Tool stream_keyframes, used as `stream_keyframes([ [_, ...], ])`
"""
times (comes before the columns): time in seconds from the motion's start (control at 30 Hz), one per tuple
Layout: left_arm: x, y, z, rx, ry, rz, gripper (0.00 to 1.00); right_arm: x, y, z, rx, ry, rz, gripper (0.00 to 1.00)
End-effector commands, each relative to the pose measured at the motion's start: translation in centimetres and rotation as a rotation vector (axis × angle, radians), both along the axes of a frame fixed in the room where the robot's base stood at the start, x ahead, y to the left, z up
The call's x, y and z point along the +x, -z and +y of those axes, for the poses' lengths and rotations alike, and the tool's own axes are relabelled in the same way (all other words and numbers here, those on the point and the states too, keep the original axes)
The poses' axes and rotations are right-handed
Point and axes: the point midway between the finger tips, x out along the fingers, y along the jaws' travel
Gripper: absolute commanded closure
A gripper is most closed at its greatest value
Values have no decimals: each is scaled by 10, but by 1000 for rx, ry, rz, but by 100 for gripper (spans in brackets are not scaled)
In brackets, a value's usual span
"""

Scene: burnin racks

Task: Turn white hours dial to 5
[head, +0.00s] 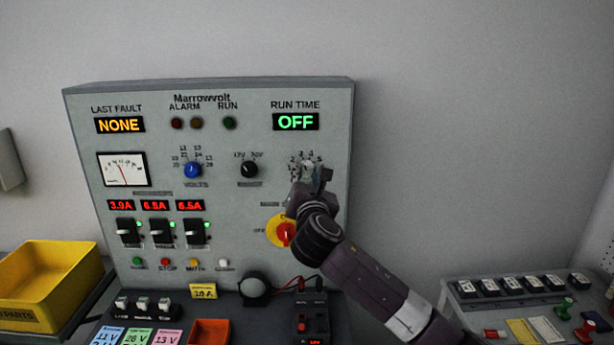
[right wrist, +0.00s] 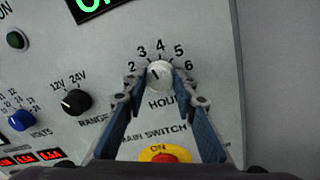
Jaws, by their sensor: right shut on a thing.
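The white hours dial (right wrist: 159,76) is on the panel in the right wrist view, with the numbers 2 to 6 showing in an arc above it. A short dark mark on its face leans up and slightly left, roughly toward the 3 to 4 side; its exact setting is hard to tell. My right gripper (right wrist: 160,88) is shut on the dial, one finger on each side. In the head view my right gripper (head: 309,176) covers most of the dial. The run time display (head: 298,122) reads OFF. My left gripper is not in view.
The red and yellow main switch (head: 284,233) sits just below my gripper. The black range knob (head: 249,170) and blue volts knob (head: 192,170) are to the left. A yellow bin (head: 50,285) stands far left; a grey tray (head: 470,318) is at right.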

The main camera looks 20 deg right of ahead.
Motion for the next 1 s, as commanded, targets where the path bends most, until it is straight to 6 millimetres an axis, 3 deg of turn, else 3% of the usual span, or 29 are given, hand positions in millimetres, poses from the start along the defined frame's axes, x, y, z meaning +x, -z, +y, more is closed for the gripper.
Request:
stream_keyframes([
  [1.0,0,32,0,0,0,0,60,0,5,1,895,2,-255,98],
])
